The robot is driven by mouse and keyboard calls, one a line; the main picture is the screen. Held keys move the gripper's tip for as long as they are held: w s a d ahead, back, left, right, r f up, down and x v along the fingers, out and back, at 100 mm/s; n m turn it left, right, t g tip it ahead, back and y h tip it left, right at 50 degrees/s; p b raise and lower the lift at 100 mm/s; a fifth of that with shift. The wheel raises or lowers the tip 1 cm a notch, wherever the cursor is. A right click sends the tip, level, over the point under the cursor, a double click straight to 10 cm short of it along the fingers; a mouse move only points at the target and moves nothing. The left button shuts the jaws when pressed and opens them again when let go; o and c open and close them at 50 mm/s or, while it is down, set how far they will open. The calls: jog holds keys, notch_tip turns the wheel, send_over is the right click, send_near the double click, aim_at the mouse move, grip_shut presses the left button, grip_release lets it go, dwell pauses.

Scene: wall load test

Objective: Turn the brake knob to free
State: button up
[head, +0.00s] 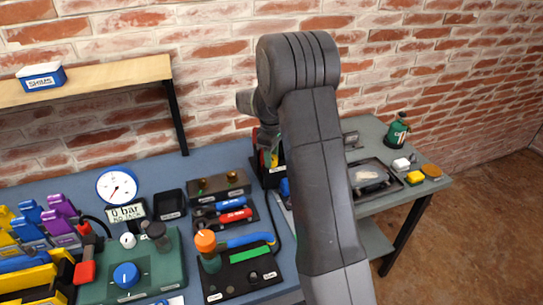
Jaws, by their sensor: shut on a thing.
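No knob in the head view has a label I can read as brake. A blue round knob (126,275) sits on a green box (165,262) at the lower left. An orange-capped knob (206,241) stands on a black plate (240,272) right of it. My gripper (267,141) is at the back of the bench, pointing down, partly hidden by my own arm. It is at a dark box (275,179) with red and yellow-green parts. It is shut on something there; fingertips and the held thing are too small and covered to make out.
A gauge (117,186) and a "0 bar" display (126,213) stand at the left. Purple, blue and yellow clamps crowd the far left. A shelf (90,84) juts over the back. A tray (370,178) and green bottle (397,132) are at the right.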

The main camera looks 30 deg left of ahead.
jog(key=o, duration=1)
notch_tip(320, 180, up, 14)
jog(key=shift+f+b, duration=0.1)
jog(key=shift+b, duration=0.4)
notch_tip(320, 180, down, 14)
jog(key=shift+r+p, duration=0.1)
jog(key=shift+p, duration=0.4)
